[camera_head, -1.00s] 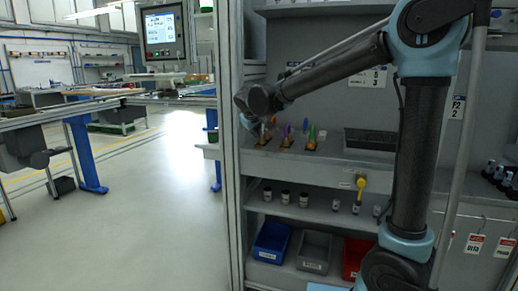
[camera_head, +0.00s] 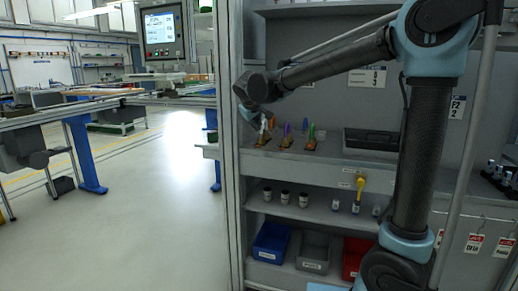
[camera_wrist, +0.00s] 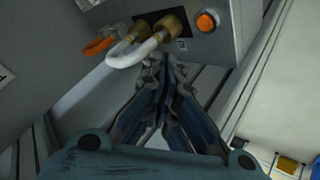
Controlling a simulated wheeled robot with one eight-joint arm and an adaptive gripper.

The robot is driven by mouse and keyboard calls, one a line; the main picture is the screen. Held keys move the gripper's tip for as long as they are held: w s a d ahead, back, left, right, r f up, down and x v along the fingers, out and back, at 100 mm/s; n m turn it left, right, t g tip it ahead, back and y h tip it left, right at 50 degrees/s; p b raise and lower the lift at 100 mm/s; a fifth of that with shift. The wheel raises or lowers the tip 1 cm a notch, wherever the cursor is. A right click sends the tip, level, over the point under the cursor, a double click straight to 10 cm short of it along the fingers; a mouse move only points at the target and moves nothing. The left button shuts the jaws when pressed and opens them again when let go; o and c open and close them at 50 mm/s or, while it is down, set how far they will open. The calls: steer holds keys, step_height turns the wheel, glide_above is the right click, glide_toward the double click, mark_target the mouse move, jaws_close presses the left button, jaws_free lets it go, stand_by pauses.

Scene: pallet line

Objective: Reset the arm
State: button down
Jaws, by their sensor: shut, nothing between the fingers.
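My arm reaches left across the front of the shelf rack in the head view, with its wrist at the rack's left side. My gripper (camera_wrist: 160,72) shows clearly in the wrist view, its two dark blue fingers drawn together with nothing between them. The fingertips appear just below a white hose loop (camera_wrist: 137,50) on brass fittings (camera_wrist: 172,27) in a grey panel. I cannot tell whether they touch it. In the head view the gripper is small and partly hidden by my wrist.
An orange button (camera_wrist: 207,20) sits on the grey panel. Coloured upright items (camera_head: 311,132) and a dark tray (camera_head: 371,141) are on the rack's upper shelf. Small jars (camera_head: 285,198) and blue (camera_head: 271,242), grey (camera_head: 314,252) and red bins are below. Open floor (camera_head: 165,215) lies left.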

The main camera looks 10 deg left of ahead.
steer(key=d+f+m, duration=0.1)
steer(key=d, duration=0.5)
steer(key=s+d+f+g+h, duration=0.1)
steer(key=d, duration=0.5)
steer(key=d+f+m, duration=0.1)
steer(key=d, duration=0.5)
steer(key=shift+s+d+m+g+h, duration=0.3)
steer(key=shift+s+d+g+h, duration=0.1)
steer(key=s+d+f+m+g, duration=0.1)
steer(key=s+d+f, duration=0.15)
steer(key=d, duration=0.45)
steer(key=s+d+f+m+g, duration=0.1)
steer(key=s+d+f, duration=0.1)
steer(key=s+d, duration=0.35)
steer(key=s+d+f+m+g, duration=0.1)
steer(key=s+d+f+m, duration=0.1)
steer(key=s+d+f, duration=0.5)
steer(key=s+d+f+m+g, duration=0.2)
steer(key=s+d+f, duration=0.6)
steer(key=s, duration=0.6)
steer(key=shift+d+f+m+y, duration=0.2)
steer(key=shift+f+m+y, duration=0.1)
steer(key=shift+f+m, duration=0.6)
steer(key=shift+w+f, duration=0.25)
steer(key=shift+w, duration=0.1)
